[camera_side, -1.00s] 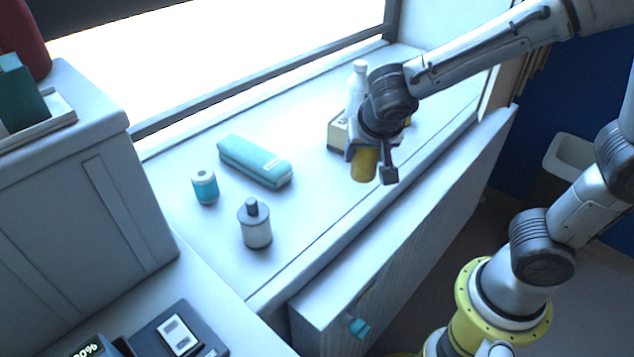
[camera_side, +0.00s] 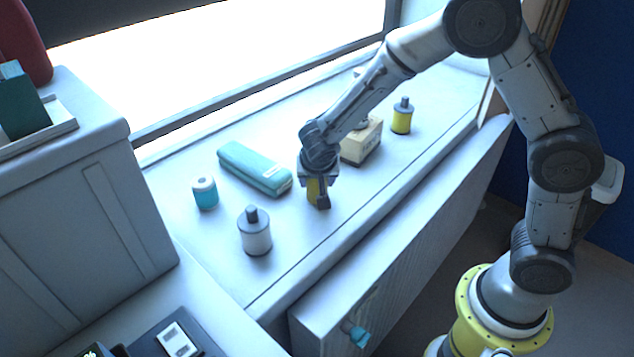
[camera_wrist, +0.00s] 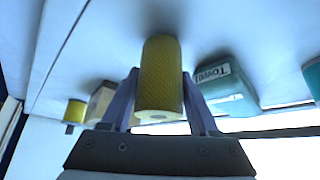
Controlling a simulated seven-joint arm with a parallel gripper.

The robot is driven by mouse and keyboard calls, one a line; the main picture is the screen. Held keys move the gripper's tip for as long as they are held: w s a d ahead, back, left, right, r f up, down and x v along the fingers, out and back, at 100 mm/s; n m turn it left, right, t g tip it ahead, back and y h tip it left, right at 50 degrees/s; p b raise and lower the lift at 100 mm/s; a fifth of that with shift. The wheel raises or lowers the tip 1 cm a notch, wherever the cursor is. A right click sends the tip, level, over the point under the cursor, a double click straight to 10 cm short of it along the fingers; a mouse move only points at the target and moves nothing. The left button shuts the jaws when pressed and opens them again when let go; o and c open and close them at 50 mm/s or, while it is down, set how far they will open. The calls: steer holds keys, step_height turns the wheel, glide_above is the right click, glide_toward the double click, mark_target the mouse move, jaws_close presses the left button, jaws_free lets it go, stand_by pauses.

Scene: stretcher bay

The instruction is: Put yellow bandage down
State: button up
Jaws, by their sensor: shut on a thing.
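The yellow bandage (camera_wrist: 161,80) is a textured roll between the two fingers of my gripper (camera_wrist: 160,100) in the wrist view. In the side view the yellow bandage (camera_side: 315,190) shows partly, behind the fingers of my gripper (camera_side: 318,197). My gripper is shut on it and points down at the white counter (camera_side: 290,245). The bandage is low, at or very near the counter surface; I cannot tell whether it touches. It stands between the teal towel pack and the cardboard box.
A teal towel pack (camera_side: 254,169), a teal roll (camera_side: 205,193) and a white bottle with a dark cap (camera_side: 255,232) are to the left. A cardboard box (camera_side: 361,142) and a yellow bottle (camera_side: 402,116) are to the right. The counter's front strip is clear.

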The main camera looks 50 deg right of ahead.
steer(key=shift+f, duration=0.4)
steer(key=o, duration=1.4)
steer(key=shift+f, duration=0.1)
steer(key=shift+a+r, duration=0.1)
steer(key=shift+r, duration=0.3)
steer(key=v, duration=1.2)
steer(key=s+d+r+n+y, duration=0.2)
steer(key=s+d+r+n, duration=0.35)
steer(key=s, duration=0.65)
steer(key=s+d+r+n+t+y, duration=0.1)
steer(key=s+n+y, duration=0.1)
steer(key=s, duration=0.9)
steer(key=shift+d+r+n+y, duration=0.25)
steer(key=shift+n+y, duration=0.15)
steer(key=shift+n, duration=0.45)
